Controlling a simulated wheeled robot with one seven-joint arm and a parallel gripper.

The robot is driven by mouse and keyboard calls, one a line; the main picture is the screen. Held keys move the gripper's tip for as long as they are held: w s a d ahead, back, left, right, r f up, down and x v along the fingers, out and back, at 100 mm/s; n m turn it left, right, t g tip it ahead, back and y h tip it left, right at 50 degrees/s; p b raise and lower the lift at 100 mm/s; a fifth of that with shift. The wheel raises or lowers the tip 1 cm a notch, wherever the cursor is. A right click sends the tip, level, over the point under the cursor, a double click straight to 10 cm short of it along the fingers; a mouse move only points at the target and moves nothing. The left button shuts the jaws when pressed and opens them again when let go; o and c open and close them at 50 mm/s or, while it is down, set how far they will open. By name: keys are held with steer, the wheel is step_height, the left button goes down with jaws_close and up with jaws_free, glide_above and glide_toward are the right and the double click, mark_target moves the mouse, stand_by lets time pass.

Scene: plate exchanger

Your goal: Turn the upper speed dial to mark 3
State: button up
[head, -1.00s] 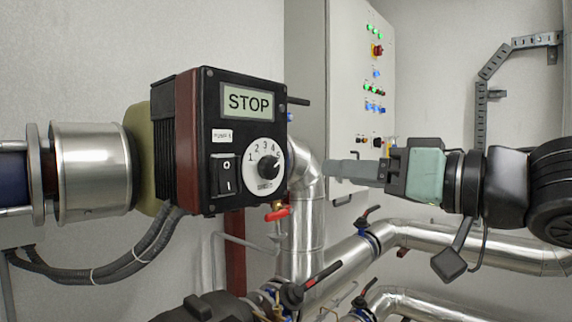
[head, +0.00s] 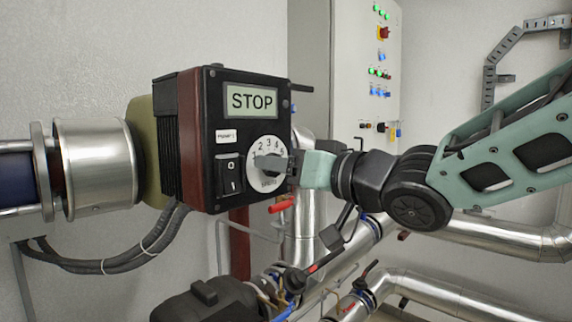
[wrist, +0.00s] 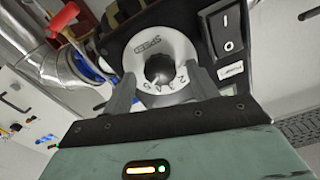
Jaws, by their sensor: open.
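The speed dial (head: 264,182) is a white round plate with numbers around a black knob, on the front of a black pump control box (head: 205,120). Its display (head: 250,101) reads STOP. My gripper (head: 268,163) is at the dial in the head view, coming from the right and covering the knob there. In the wrist view my gripper (wrist: 160,84) is open, with one finger on each side of the knob (wrist: 160,69). I cannot tell whether the fingers touch it. The knob's pointer direction cannot be read now.
A black rocker switch (head: 229,175) sits left of the dial. A red valve lever (head: 281,205) lies just below the box. Silver pipes (head: 440,289) run below my arm. A grey control cabinet (head: 350,70) stands behind.

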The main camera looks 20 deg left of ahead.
steer(key=c, duration=1)
steer(key=shift+f+n+b, duration=0.1)
steer(key=shift+n+b, duration=0.2)
steer(key=shift+b, duration=0.1)
steer(key=n+b, duration=0.8)
steer(key=n, duration=0.3)
